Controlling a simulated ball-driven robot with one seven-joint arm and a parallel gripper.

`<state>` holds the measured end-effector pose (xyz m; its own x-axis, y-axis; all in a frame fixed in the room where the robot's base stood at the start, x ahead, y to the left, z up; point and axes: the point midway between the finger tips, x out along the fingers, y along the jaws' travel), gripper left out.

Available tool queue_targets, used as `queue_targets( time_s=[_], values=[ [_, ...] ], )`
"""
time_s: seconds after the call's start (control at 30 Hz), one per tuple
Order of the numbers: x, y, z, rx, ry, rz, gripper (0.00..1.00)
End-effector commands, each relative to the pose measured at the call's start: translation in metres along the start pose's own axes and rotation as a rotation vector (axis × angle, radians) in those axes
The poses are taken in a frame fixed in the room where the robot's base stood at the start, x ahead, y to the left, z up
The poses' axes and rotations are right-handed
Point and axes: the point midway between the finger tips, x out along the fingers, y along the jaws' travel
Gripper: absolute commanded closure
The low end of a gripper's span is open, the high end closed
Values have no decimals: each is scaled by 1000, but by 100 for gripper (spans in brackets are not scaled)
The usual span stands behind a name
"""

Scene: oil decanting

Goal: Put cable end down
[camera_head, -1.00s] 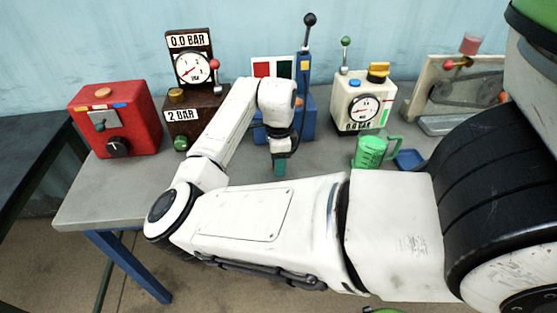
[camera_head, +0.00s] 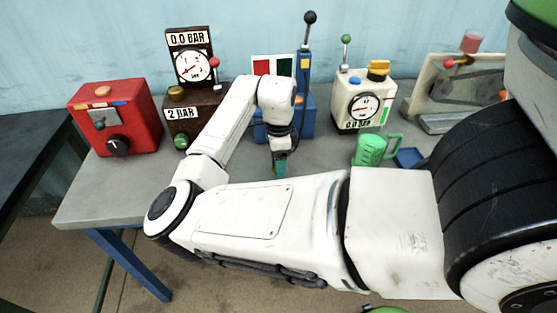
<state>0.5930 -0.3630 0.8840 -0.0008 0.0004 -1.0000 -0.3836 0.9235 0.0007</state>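My gripper (camera_head: 280,156) points down over the middle of the grey table (camera_head: 110,190), in front of the blue machine. A small teal piece (camera_head: 280,169) shows at its fingertips, close to the tabletop. I cannot tell whether this piece is the cable end, or whether it touches the table. The fingers are too small and dark to show whether they are shut on it. My forearm hides the table just in front. No cable run can be made out.
A red box (camera_head: 118,117), a brown gauge unit (camera_head: 191,65), a blue lever machine (camera_head: 304,70) and a cream gauge box (camera_head: 362,103) line the back. A green jug (camera_head: 369,150) and a blue tray (camera_head: 409,158) stand right of the gripper. The table's left front is clear.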

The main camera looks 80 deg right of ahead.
Motion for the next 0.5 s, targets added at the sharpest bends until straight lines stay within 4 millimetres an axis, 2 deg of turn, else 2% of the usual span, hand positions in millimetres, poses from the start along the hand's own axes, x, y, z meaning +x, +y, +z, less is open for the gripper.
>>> queue_targets(
  time_s=[0.5],
  values=[
    [-100,0,0,2,-2,-2,31]
  ],
)
